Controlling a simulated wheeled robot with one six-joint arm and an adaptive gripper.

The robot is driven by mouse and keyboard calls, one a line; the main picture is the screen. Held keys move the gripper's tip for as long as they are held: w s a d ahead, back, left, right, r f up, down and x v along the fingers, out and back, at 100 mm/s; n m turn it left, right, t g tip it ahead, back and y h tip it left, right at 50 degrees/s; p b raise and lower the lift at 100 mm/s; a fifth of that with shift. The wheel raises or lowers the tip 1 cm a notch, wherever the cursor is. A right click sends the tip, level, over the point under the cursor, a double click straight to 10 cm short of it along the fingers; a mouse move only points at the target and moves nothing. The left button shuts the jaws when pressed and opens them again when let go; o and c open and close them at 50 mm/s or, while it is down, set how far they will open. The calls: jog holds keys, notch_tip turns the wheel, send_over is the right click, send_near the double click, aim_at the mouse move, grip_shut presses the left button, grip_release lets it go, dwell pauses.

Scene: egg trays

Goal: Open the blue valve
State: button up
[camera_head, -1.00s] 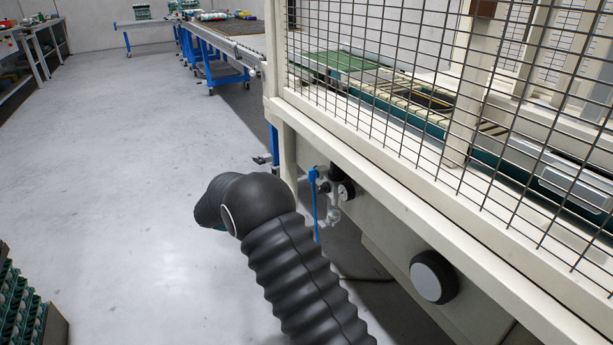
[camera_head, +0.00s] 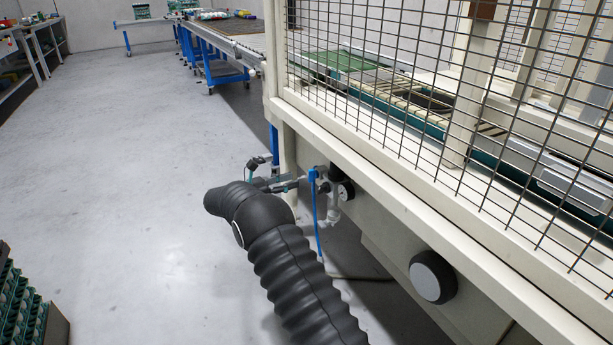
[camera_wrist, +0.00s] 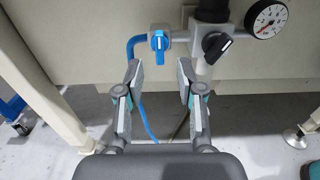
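The blue valve (camera_wrist: 160,42) sits on a grey pipe fitting in the upper middle of the wrist view, its handle pointing roughly up and down. A blue hose (camera_wrist: 133,45) joins it on the left. In the head view the blue valve (camera_head: 313,176) shows small beside the machine's corner post. My gripper (camera_wrist: 160,72) is open and empty, its two fingers apart, with the valve appearing above and between the fingertips. In the head view my gripper (camera_head: 290,184) reaches right toward the valve. Whether the fingertips touch anything there cannot be told.
A black valve knob (camera_wrist: 216,46) and a round pressure gauge (camera_wrist: 267,19) sit right of the blue valve. The machine's cream frame (camera_head: 430,232) and wire mesh fence stand at right. Open floor (camera_head: 130,160) lies at left, with egg trays (camera_head: 28,310) at the lower left.

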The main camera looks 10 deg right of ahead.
aim_at(313, 175)
jog(key=x, duration=0.6)
jog(key=shift+d, duration=0.4)
jog(key=shift+w, duration=0.1)
jog(key=shift+c, duration=0.2)
grip_shut()
jog(key=shift+f, duration=0.1)
